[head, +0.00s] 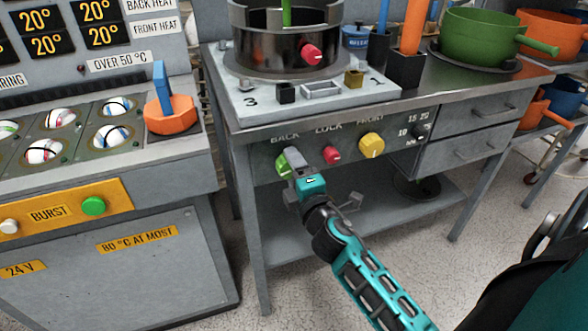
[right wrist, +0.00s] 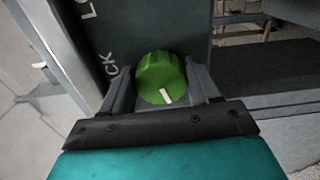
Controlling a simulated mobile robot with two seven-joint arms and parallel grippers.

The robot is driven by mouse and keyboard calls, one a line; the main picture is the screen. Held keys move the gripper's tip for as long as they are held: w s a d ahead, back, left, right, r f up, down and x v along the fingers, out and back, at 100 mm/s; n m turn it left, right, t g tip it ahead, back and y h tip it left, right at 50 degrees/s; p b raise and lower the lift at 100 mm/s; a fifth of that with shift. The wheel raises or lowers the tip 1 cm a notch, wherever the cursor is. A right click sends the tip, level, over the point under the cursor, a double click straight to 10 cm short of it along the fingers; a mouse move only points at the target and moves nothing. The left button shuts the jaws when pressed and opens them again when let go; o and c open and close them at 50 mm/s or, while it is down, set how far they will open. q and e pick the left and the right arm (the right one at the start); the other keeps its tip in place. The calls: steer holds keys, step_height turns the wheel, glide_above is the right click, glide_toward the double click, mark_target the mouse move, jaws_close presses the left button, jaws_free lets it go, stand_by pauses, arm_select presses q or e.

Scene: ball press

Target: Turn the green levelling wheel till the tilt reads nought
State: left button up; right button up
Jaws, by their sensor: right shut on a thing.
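The green levelling wheel (head: 282,163) sits under the word BACK on the front panel of the press bench. In the right wrist view the green wheel (right wrist: 160,76) lies between my two fingers, with its white mark pointing down toward the gripper. My right gripper (head: 293,163) is shut on the wheel and hides part of it in the head view; its fingers also show in the right wrist view (right wrist: 163,92). I cannot make out a tilt reading. My left gripper is not in view.
A red LOCK knob (head: 332,155) and a yellow FRONT knob (head: 371,144) are to the right on the same panel. The round press (head: 265,50) stands on the bench above. Drawers (head: 470,120) are at right.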

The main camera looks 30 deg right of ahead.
steer(key=o, duration=1)
steer(key=shift+c, duration=0.2)
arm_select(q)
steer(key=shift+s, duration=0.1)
arm_select(e)
steer(key=shift+s, duration=0.15)
